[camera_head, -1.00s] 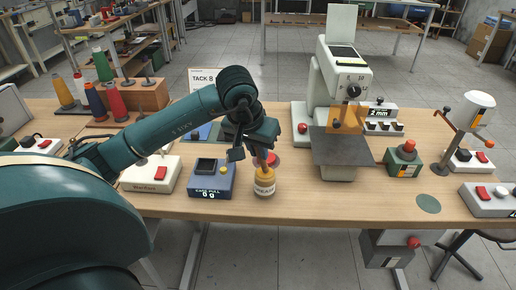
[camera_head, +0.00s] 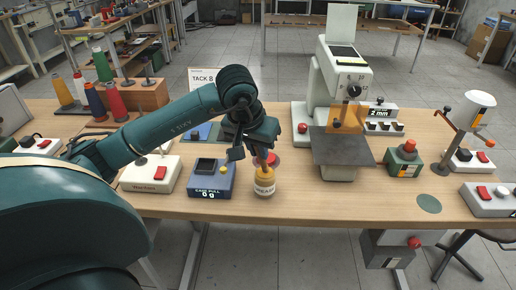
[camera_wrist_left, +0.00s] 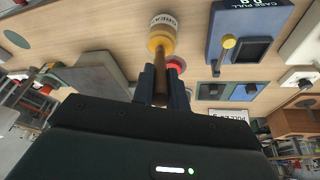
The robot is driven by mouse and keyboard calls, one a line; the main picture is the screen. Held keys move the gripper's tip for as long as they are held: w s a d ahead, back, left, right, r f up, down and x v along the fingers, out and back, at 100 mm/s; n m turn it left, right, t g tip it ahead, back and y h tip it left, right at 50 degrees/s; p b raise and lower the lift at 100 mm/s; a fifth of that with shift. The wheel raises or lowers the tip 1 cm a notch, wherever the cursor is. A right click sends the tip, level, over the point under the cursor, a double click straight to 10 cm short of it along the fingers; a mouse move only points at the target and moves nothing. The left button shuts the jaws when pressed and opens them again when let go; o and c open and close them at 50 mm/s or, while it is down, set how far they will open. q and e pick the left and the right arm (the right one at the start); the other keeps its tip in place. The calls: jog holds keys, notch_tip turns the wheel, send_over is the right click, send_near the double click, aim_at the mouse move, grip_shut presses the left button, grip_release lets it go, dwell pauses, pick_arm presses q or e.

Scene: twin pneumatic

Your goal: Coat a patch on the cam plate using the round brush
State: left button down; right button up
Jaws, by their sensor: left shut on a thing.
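My left gripper (camera_head: 261,149) is shut on the brown handle of the round brush (camera_wrist_left: 160,82), seen between the two fingers in the left wrist view. The brush points into the mouth of the yellow grease jar (camera_head: 264,185), which stands near the front edge of the bench; its bristles are hidden. The jar also shows in the left wrist view (camera_wrist_left: 162,36). I cannot tell for sure which part is the cam plate; a white machine (camera_head: 343,68) with a dark grey table plate (camera_head: 342,152) stands to the right. My right gripper is not in view.
A blue box (camera_head: 211,178) stands left of the jar, and a red round button (camera_head: 272,158) lies just behind it. A green box with a red knob (camera_head: 404,160) is right of the machine. Bench space (camera_head: 340,203) right of the jar is clear.

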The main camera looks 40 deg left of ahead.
pick_arm(q)
jog(key=shift+s+f, duration=0.1)
jog(key=shift+f, duration=0.1)
jog(key=shift+r+p, duration=2.25)
jog(key=shift+r, duration=1.4)
